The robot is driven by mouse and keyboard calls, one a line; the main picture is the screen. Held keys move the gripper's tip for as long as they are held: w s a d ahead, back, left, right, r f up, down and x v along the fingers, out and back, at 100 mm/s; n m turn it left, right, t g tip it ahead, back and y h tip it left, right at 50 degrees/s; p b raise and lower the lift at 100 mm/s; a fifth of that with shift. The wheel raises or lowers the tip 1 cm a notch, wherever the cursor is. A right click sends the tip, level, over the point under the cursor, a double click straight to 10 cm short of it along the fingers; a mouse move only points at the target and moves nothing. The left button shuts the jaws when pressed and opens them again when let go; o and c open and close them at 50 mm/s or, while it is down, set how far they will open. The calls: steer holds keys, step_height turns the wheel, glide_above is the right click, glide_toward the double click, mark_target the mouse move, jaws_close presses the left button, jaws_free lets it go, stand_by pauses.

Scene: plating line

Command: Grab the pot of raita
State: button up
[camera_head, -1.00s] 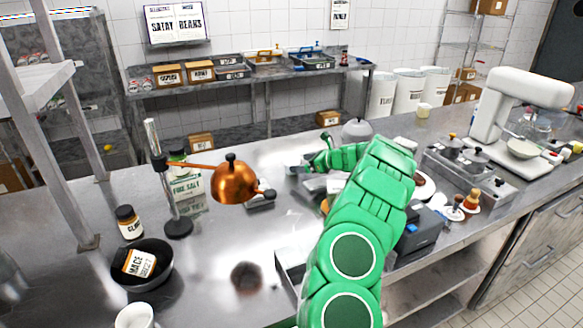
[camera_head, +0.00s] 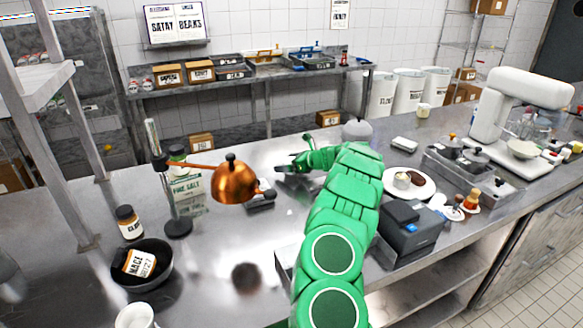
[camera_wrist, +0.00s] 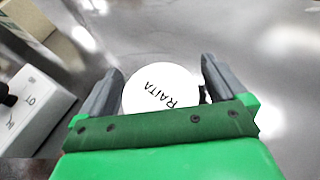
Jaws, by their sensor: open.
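The pot of raita (camera_wrist: 160,90) shows in the wrist view as a round white lid with "RAITA" in black letters. It sits between the two grey fingers of my gripper (camera_wrist: 160,68), which is open around it. The left finger is close to the lid's edge; I cannot tell whether either finger touches it. In the head view my gripper (camera_head: 287,169) is low over the middle of the steel counter, and I cannot make out the pot there.
A copper heat lamp (camera_head: 234,182) hangs left of my arm. A dark bowl (camera_head: 160,275) holds a mace jar (camera_head: 139,263). Right of my arm are a grey printer-like box (camera_head: 410,228) and a white plate (camera_head: 425,189). A white labelled box (camera_wrist: 40,108) shows in the wrist view.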

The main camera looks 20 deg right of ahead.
steer(key=c, duration=1.1)
